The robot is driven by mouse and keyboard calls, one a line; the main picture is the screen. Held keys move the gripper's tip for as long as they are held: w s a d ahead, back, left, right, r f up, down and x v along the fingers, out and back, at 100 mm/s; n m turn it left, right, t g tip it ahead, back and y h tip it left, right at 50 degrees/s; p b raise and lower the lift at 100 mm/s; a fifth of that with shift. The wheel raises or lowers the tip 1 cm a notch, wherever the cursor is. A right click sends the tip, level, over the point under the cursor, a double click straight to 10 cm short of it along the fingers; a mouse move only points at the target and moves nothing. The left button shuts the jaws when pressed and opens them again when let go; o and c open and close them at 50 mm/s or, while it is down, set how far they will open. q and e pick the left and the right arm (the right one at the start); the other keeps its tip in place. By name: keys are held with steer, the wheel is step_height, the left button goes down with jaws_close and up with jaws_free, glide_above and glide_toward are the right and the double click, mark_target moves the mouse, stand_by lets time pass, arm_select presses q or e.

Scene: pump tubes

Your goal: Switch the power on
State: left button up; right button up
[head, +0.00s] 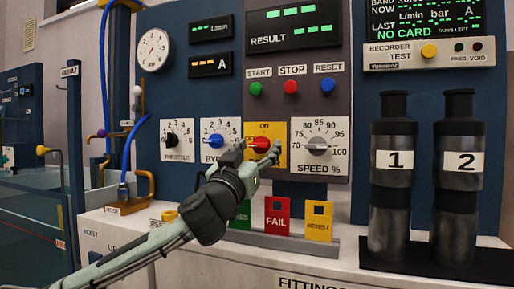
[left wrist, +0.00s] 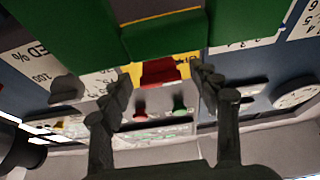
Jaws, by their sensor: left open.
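The power switch is a red knob (head: 261,145) on a yellow plate (head: 280,130) with ON lettered at its top, set in the middle of the control panel. It also shows in the left wrist view as a red block (left wrist: 160,71) between and beyond my fingertips. My left gripper (head: 258,153) is in front of the lower part of the yellow plate, fingers spread to both sides of the knob. In the left wrist view the gripper (left wrist: 164,84) is open and empty. I cannot tell whether a finger touches the knob. My right gripper is not in view.
The speed dial (head: 318,145) is right of the plate and the blue knob (head: 216,140) left. Start (head: 256,88), stop (head: 291,86) and reset (head: 328,85) buttons are above. A red FAIL tag (head: 277,219) stands below. Dark cylinders 1 (head: 393,200) and 2 (head: 457,200) stand right.

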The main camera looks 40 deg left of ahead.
arm_select(q)
steer(key=c, duration=1.2)
steer(key=shift+o, duration=0.2)
